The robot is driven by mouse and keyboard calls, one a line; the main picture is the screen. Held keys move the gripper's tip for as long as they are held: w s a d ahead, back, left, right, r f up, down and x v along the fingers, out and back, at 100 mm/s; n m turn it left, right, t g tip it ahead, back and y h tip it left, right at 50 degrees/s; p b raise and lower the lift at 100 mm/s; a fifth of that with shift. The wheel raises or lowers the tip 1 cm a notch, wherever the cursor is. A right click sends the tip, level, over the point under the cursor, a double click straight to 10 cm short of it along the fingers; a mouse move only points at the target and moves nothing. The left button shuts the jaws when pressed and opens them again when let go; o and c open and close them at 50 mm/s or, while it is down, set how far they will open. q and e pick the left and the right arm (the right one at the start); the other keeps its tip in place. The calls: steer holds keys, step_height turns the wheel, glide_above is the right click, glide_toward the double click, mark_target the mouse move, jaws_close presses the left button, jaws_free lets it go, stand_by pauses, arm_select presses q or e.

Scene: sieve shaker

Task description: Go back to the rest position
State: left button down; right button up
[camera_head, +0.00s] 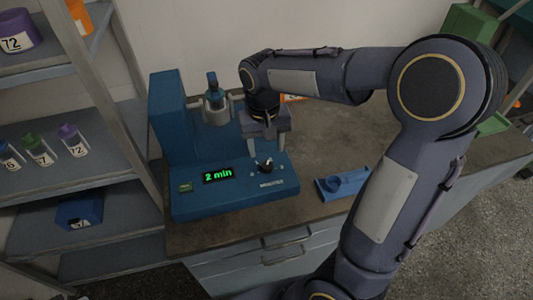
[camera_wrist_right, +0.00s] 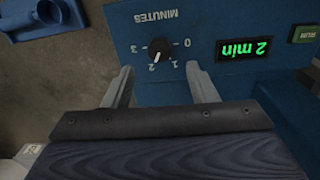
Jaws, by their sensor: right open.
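My right gripper (camera_head: 267,150) is open above the front right part of the blue sieve shaker (camera_head: 180,130). In the right wrist view its two fingers (camera_wrist_right: 162,88) are spread apart with nothing between them. The black timer knob (camera_wrist_right: 159,48) lies just beyond the fingertips, on the panel marked MINUTES, with its pointer near 2. The knob also shows in the head view (camera_head: 265,165), below the fingers. The display (camera_head: 219,175) reads "2 min" in green. A blue-capped vessel (camera_head: 215,98) stands in the shaker's holder. My left gripper is not in view.
A blue holder (camera_head: 343,184) lies on the bench right of the shaker, near my right arm. A shelf (camera_head: 115,220) with numbered containers stands on the left. An orange item (camera_head: 293,98) is partly hidden behind my arm. Bare bench (camera_head: 345,130) lies right of the shaker.

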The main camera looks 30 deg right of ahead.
steer(key=shift+r, duration=0.65)
steer(key=shift+s+r, duration=0.2)
steer(key=shift+s, duration=0.1)
steer(key=s+a+r+t+y, duration=0.1)
steer(key=s+a+t+y, duration=0.1)
steer(key=s, duration=0.6)
steer(key=s+a+r+n+t+y+p, duration=0.1)
steer(key=s+a+t+y, duration=0.1)
steer(key=s, duration=0.7)
steer(key=shift+n+t, duration=0.3)
steer(key=shift+t, duration=0.6)
